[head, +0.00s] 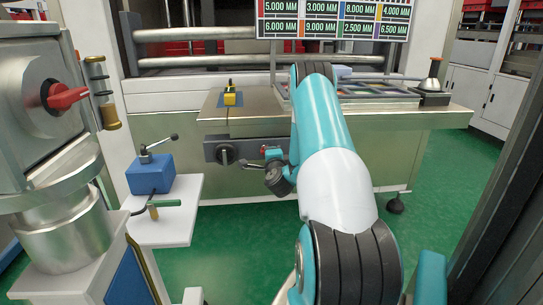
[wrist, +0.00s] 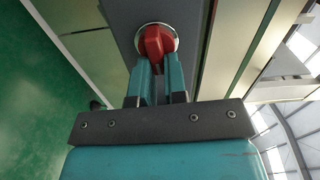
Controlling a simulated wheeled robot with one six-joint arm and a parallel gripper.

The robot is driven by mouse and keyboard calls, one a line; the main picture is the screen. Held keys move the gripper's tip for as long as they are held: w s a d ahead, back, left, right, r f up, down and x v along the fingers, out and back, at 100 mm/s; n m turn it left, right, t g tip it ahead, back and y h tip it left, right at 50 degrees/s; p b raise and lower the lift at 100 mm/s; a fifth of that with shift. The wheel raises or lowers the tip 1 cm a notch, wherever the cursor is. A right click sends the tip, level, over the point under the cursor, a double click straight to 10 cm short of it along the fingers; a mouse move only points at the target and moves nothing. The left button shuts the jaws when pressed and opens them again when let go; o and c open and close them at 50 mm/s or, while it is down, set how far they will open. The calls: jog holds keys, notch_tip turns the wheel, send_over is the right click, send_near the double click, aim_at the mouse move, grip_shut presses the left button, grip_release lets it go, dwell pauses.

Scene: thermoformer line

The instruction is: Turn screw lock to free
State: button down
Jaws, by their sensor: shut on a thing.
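A red knob (wrist: 156,41) sits in a round silver collar on a grey panel in the wrist view. My gripper (wrist: 157,66) has its two teal fingers shut on the sides of this knob. The knob also shows in the head view as a small red spot (head: 263,149) on the grey strip at the front of the metal bench, beside a black knob (head: 226,153). My arm hides part of that strip, and the fingers are hard to make out there. No label shows which knob is the screw lock.
A left-hand machine carries another red handle (head: 64,97). A blue block (head: 150,174) with a lever stands on a white shelf (head: 178,222) at left. The metal bench (head: 250,112) holds a yellow piece (head: 232,98). Green floor (head: 235,250) lies open in front.

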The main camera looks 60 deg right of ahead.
jog(key=shift+f+m, duration=0.15)
jog(key=shift+m, duration=0.35)
jog(key=c, duration=1.2)
grip_release()
jog(key=shift+o, duration=0.2)
